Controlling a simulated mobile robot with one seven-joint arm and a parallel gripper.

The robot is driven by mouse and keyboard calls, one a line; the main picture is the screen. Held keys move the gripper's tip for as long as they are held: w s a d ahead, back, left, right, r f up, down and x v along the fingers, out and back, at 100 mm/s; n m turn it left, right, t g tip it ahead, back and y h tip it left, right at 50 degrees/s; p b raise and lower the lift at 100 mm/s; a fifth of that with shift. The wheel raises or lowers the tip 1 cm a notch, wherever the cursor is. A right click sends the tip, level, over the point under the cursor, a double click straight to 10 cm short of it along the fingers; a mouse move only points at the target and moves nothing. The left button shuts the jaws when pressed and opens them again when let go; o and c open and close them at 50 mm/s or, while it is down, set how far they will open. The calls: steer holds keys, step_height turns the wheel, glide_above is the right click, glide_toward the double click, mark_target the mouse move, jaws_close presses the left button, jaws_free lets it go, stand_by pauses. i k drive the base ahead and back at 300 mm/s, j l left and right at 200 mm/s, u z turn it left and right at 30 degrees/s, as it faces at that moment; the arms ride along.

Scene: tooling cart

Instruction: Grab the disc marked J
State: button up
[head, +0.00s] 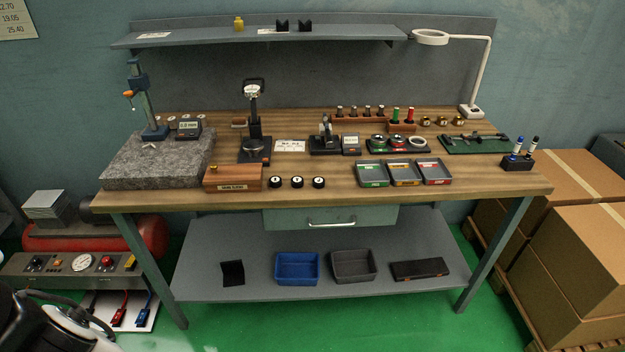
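Three small black discs with white faces stand in a row near the front edge of the workbench: a left disc (275,182), a middle disc (297,182) and a right disc (318,182). Each white face carries a small mark, too small to read, so I cannot tell which one is J. A white and black part of my own body shows at the bottom left corner. My gripper's fingers are not in view.
A wooden box (232,184) stands just left of the discs, and a granite plate (150,172) lies beyond it. Open trays (404,183) stand to the right. A dial gauge stand (254,125) rises behind. Bare wood (338,184) lies right of the discs.

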mark_target(318, 182)
steer(key=i+l+u, duration=0.25)
steer(key=i+l, duration=0.15)
steer(key=l, duration=0.2)
steer(key=i+l+u, duration=0.1)
steer(key=l, duration=0.25)
steer(key=i+l+u, duration=0.15)
steer(key=i+l, duration=0.15)
steer(key=i+l+u, duration=0.1)
steer(key=l, duration=0.3)
steer(key=i, duration=0.05)
